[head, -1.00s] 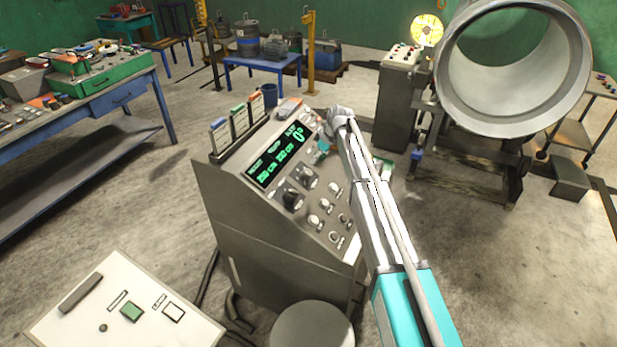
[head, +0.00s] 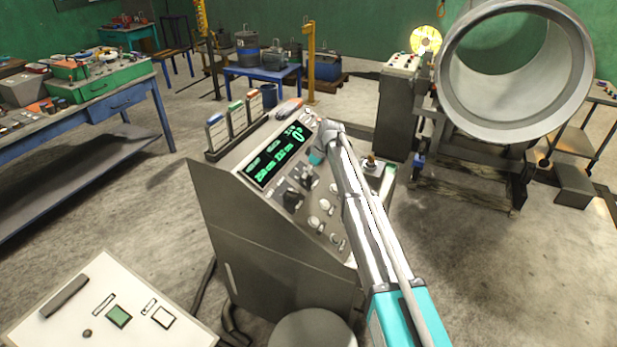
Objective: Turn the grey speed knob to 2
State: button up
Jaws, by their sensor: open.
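The sloped control panel (head: 268,205) stands in the middle of the head view, with a lit green display (head: 275,160) at its upper left. Below the display is a dark knob (head: 292,200). Several pale grey knobs (head: 318,222) sit lower right of it; their labels are too small to read, so I cannot tell which is the speed knob. My gripper (head: 306,179) is small and open, pointing down at the panel just right of the dark knob, below my teal wrist. It hides part of the panel there. I cannot tell whether it touches any knob.
Upright cards (head: 235,118) stand along the panel's upper left edge. A stool-like grey disc (head: 312,330) is in front of the panel. A white box with a green button (head: 119,316) is at lower left. A large pipe (head: 515,70) stands at right. The floor between is open.

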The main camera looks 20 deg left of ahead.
jog(key=shift+a+f, duration=0.2)
jog(key=shift+f, duration=0.25)
jog(key=c, duration=1.2)
jog(key=shift+o, duration=0.2)
jog(key=shift+n, duration=0.4)
jog(key=o, duration=1.2)
jog(key=shift+c, duration=0.2)
